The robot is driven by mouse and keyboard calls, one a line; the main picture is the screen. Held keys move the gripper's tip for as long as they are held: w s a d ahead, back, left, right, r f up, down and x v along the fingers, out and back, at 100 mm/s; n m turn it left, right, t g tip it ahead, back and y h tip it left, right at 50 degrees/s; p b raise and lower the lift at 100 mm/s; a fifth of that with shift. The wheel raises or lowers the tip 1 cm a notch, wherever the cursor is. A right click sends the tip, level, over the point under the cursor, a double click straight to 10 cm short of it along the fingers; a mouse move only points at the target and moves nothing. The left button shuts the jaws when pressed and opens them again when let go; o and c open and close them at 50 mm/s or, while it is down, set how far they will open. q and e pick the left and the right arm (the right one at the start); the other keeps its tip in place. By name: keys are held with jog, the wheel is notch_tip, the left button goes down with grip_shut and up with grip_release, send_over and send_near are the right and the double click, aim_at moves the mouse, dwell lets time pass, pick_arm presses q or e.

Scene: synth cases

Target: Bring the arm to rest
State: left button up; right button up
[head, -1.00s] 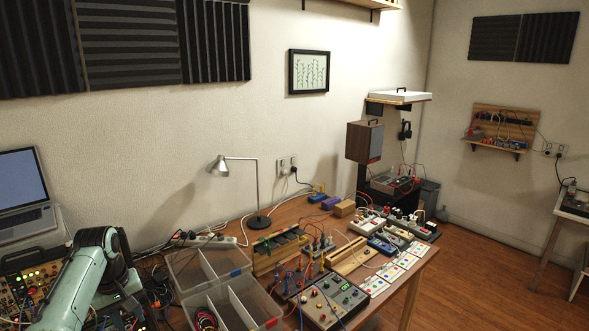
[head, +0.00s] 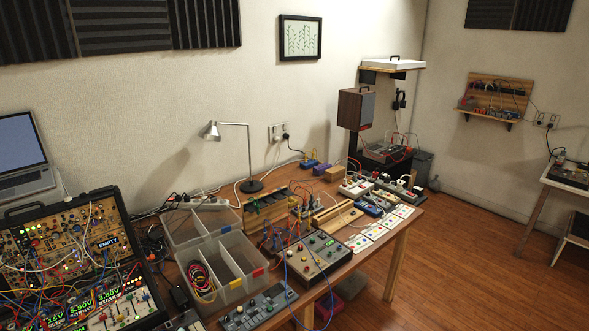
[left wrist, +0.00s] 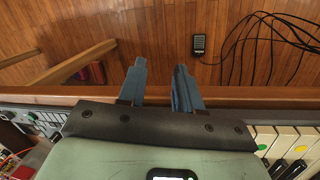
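My left gripper (left wrist: 161,70) shows only in the left wrist view. Its two blue-grey fingers stand apart with a gap between them, and nothing is between them. Beyond the fingertips are the table's wooden edge (left wrist: 235,97) and the wooden floor (left wrist: 160,25) below. Keyboard keys (left wrist: 292,145) lie to the right of the gripper's base, and more gear (left wrist: 35,120) lies to its left. In the head view neither arm shows, and my right gripper is in no view.
In the head view a patch-cable synth case (head: 70,258) fills the lower left. Clear divided bins (head: 232,262), a grey lamp (head: 251,186) and a knobbed box (head: 318,256) crowd the table. Cables and a small black pedal (left wrist: 199,45) lie on the floor. Open floor is at right.

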pick_arm(q)
jog(key=s+d+f, duration=0.5)
jog(key=s+f, duration=0.4)
jog(key=f, duration=0.2)
jog(key=s+d+f+b, duration=0.1)
jog(key=s+d+f, duration=0.2)
jog(key=s, duration=0.8)
jog(key=s+d+f+g+h+b, duration=0.1)
jog(key=s+d+f, duration=0.2)
jog(key=s, duration=0.9)
jog(key=shift+d+f+m+b, duration=0.2)
jog(key=shift+d+m+b, duration=0.15)
jog(key=shift+d, duration=0.65)
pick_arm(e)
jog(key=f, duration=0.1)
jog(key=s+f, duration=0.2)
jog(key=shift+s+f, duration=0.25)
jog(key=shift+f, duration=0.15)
pick_arm(q)
jog(key=shift+a, duration=0.1)
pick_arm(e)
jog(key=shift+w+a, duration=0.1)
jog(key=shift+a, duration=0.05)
